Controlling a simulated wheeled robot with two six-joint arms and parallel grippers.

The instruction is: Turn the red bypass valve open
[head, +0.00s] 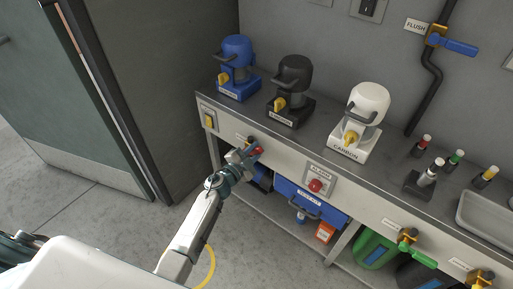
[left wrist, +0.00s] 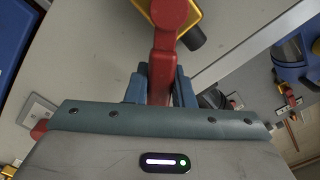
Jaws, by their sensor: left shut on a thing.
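The red bypass valve handle (head: 259,149) is on the front panel of the bench, left of the alarm button. In the left wrist view its red lever (left wrist: 165,48) runs from the fingers up to a yellow and dark valve body (left wrist: 191,36). My left gripper (head: 247,153) is at the handle, and its blue-grey fingers (left wrist: 160,86) are shut around the lever's near end. The label by the valve is too small to read. My right gripper is not in view.
Blue (head: 237,62), black (head: 293,84) and white (head: 368,108) housings stand on the bench. A red alarm button (head: 317,185) is right of the valve. A blue test kit box (head: 300,199) sits below. A blue flush lever (head: 459,46) is on the wall. Floor at left is clear.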

